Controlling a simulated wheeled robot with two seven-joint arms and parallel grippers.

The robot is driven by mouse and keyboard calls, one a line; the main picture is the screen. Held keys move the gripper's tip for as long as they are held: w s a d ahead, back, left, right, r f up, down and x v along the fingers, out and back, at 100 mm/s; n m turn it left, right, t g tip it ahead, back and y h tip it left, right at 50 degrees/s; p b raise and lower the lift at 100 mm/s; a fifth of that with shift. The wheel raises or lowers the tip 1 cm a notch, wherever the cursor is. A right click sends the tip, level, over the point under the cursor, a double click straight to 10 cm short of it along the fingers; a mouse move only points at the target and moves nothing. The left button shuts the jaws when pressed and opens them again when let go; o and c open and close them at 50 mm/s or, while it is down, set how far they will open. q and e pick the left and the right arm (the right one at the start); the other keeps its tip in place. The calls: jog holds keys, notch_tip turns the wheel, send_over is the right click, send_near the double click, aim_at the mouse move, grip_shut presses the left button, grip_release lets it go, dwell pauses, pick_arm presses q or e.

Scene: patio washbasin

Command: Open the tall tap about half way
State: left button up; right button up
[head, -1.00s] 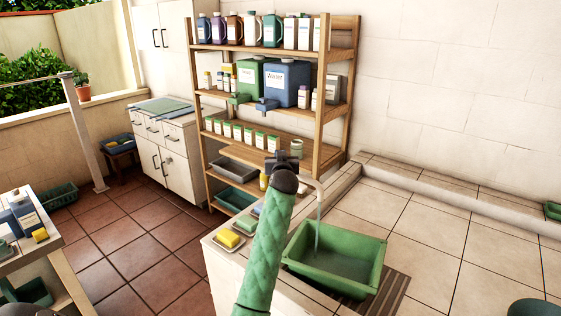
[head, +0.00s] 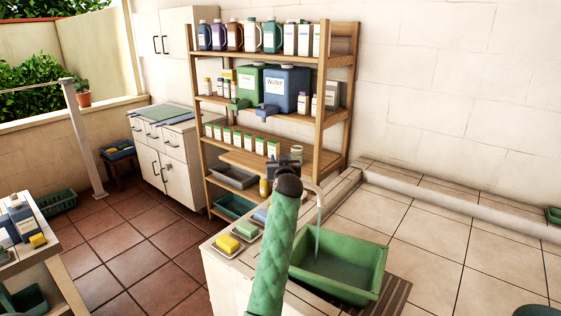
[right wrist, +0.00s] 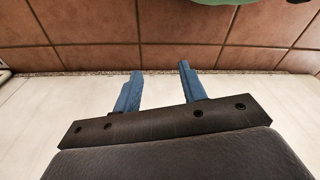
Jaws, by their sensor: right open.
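The tall tap (head: 313,187) stands at the back edge of the washbasin counter; its pale spout curves over a green basin (head: 302,272). A thin pale stream (head: 318,240) falls from the spout into the basin. My left gripper (head: 283,166) is at the end of the green-sleeved arm, just left of the spout in the head view. Its wrist hides its fingers and the tap's handle, so I cannot tell whether it touches the handle. My right gripper (right wrist: 158,86) is open and empty, its blue fingers apart, over a white surface beside terracotta tiles.
Soap dishes with a yellow bar (head: 228,243) and a green bar (head: 245,229) sit left of the basin. A wooden shelf (head: 320,75) with bottles and jugs stands behind. A slatted drainer (head: 393,297) lies right of the basin.

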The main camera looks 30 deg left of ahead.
jog(key=shift+f, duration=0.1)
pick_arm(q)
jog(key=shift+s+d+f, duration=0.15)
jog(key=shift+s+d, duration=0.05)
jog(key=shift+s, duration=0.05)
jog(key=b+v, duration=0.2)
jog(key=v, duration=0.5)
jog(key=shift+b, duration=0.4)
pick_arm(e)
notch_tip(320, 180, up, 10)
jog(key=w+a, duration=0.1)
jog(key=w, duration=0.1)
jog(key=shift+w+a, duration=0.2)
jog(key=shift+a, duration=0.2)
